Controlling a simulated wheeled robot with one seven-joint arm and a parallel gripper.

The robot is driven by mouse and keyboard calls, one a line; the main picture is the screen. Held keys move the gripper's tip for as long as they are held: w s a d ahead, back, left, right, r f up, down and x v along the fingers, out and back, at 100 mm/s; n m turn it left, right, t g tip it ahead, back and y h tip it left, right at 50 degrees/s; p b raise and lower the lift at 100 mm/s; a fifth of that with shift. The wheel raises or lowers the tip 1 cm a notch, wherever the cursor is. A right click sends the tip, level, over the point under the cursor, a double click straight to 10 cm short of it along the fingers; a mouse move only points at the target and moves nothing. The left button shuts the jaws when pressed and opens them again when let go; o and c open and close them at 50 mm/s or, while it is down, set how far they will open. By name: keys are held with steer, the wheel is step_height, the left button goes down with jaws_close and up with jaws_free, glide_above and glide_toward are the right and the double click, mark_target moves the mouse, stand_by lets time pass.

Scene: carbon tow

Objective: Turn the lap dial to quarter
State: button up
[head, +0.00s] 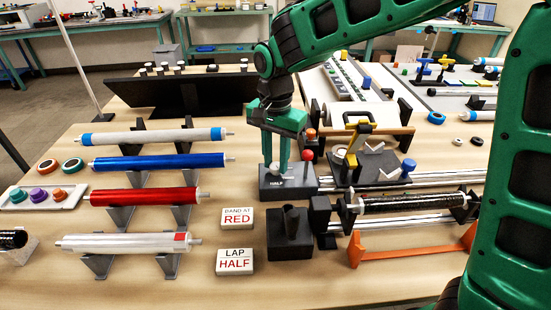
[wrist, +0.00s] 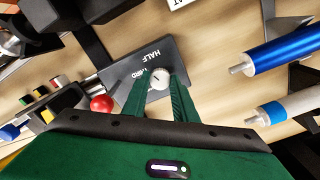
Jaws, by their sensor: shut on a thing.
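The lap dial is a small pale knob (wrist: 159,77) on a dark grey box (wrist: 128,72). In the wrist view the words HALF and THIRD show on the box top, THIRD partly hidden by a finger. No quarter mark is visible. My gripper (wrist: 160,90) has its two green fingers on either side of the knob, shut on it. In the head view my gripper (head: 275,163) reaches down onto the box (head: 300,188), and the fingers mostly hide the knob. Dark marks show on the knob's top, but its exact setting is hard to tell.
A red ball-topped lever (head: 307,155) stands close beside the box. Cards reading BAND AT RED (head: 238,218) and LAP HALF (head: 235,262) lie in front. Blue (head: 170,161) and red (head: 140,196) rolls rest on stands at left. A black block with a post (head: 290,240) stands in front.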

mark_target(275, 164)
steer(key=shift+n, duration=0.3)
steer(key=n, duration=0.4)
steer(key=shift+w+n, duration=0.1)
steer(key=shift+n, duration=0.2)
steer(key=n, duration=0.4)
steer(key=shift+n, duration=0.3)
steer(key=n, duration=0.5)
steer(key=shift+r+n, duration=0.1)
steer(key=shift+n, duration=2.1)
steer(key=o, duration=1)
steer(key=shift+o, duration=0.2)
step_height(275, 164, up, 11)
